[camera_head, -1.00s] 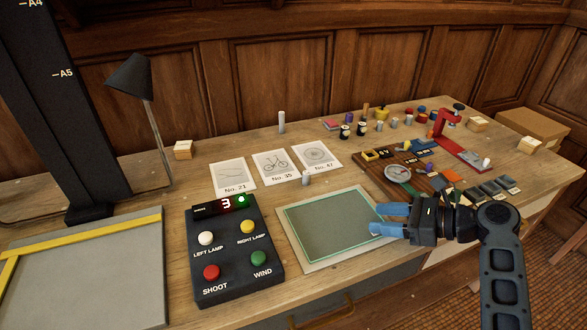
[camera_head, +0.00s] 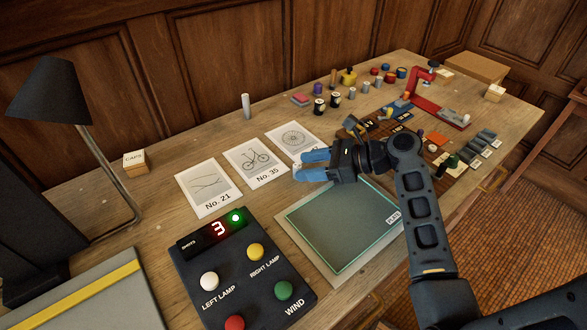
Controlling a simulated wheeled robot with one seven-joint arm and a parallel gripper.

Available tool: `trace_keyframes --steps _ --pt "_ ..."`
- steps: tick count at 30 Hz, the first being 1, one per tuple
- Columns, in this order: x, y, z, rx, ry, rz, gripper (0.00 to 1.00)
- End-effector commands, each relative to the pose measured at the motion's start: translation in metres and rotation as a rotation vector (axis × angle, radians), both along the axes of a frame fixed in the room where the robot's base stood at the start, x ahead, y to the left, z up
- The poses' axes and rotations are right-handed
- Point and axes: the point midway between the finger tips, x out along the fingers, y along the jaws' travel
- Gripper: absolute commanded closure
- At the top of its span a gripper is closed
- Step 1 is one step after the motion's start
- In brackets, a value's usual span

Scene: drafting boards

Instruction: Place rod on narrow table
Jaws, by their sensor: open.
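A pale upright rod (camera_head: 246,106) stands at the back of the wooden desk (camera_head: 185,145), near the wall. A short grey cylinder stood between the picture cards and the green pad in the earlier view; my gripper now covers that spot, so I cannot see it clearly. I cannot tell which of these is the task's rod. My gripper (camera_head: 314,164), with blue fingers, is open over the desk, by the No. 47 card and the pad's far edge. I cannot tell whether anything stands between its fingers. No surface is clearly identifiable as the narrow table.
A control box (camera_head: 190,277) with coloured buttons is at the front. The green pad (camera_head: 340,225) lies right of it. Picture cards (camera_head: 256,162) lie behind. A black lamp (camera_head: 55,92) stands left. Jars, small blocks and a red clamp (camera_head: 424,85) crowd the back right.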

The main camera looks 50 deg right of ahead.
Motion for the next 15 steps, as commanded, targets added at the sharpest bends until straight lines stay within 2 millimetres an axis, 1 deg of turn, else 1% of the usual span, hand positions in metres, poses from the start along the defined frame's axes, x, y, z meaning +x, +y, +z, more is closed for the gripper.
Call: trace_keyframes --steps 9,12,15 --pt "0.036 0.012 -0.017 0.001 0.001 0.001 0.48" --pt "0.043 0.015 -0.020 0.000 0.001 0.000 0.48" --pt "0.045 0.016 -0.021 -0.001 0.001 -0.002 0.48"
